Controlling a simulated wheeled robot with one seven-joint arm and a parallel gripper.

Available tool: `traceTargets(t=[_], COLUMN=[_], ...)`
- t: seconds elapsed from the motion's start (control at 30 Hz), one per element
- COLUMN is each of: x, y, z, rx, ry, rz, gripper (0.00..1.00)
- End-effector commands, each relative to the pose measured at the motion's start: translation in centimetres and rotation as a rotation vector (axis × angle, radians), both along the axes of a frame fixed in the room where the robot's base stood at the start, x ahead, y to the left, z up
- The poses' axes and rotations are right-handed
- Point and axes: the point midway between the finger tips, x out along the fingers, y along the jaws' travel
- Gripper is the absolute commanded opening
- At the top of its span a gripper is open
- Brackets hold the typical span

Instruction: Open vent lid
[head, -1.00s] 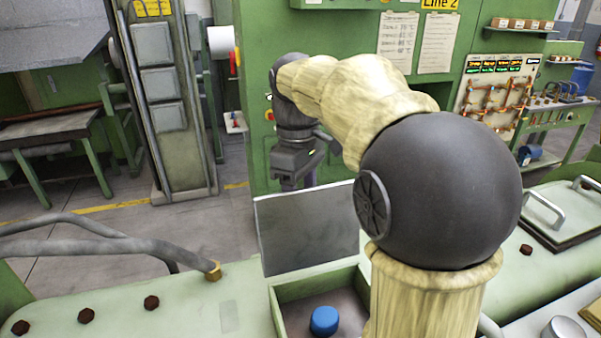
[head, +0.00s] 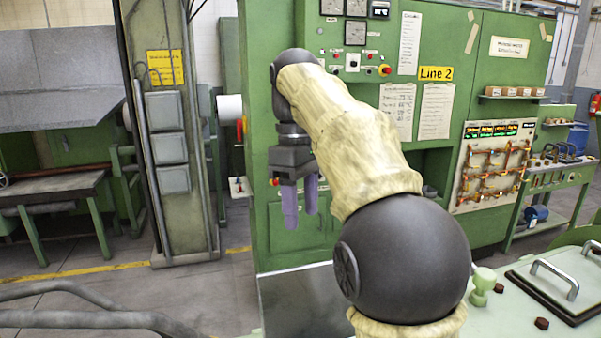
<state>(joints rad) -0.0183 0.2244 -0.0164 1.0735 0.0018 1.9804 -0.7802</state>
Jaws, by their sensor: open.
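A flat grey lid-like panel (head: 300,300) stands tilted up at the bottom centre, partly behind my arm. Its lower part is cut off by the picture edge. A second lid, a dark-edged hatch (head: 522,288) with a metal handle, lies shut on the green machine top at the right. I cannot tell which is the vent lid. My gripper (head: 301,205) points down above and beyond the grey panel, in front of the green cabinet. Its two purple fingers are apart with nothing between them.
The green "Line 2" cabinet (head: 465,60) stands behind my gripper. A bent grey pipe (head: 90,318) crosses the lower left. A light green knob (head: 483,280) rises beside the hatch. Open floor (head: 110,285) shows at the left.

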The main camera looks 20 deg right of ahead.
Motion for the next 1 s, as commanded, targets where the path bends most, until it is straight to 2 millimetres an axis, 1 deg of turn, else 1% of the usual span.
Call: traceTargets(t=[0.03,0.1,0.3,0.43,1.0], x=[0.2,0.3,0.5,0.6,0.6], y=[0.0,0.0,0.0,0.0,0.2], z=[1.9,3.0,4.5,4.8,4.7], rx=[0.000,-0.001,-0.001,-0.001,-0.001], ry=[-0.001,-0.001,-0.001,-0.001,-0.001], rz=[0.000,0.000,-0.001,-0.001,0.003], gripper=[0.52,0.52,0.52,0.52,0.52])
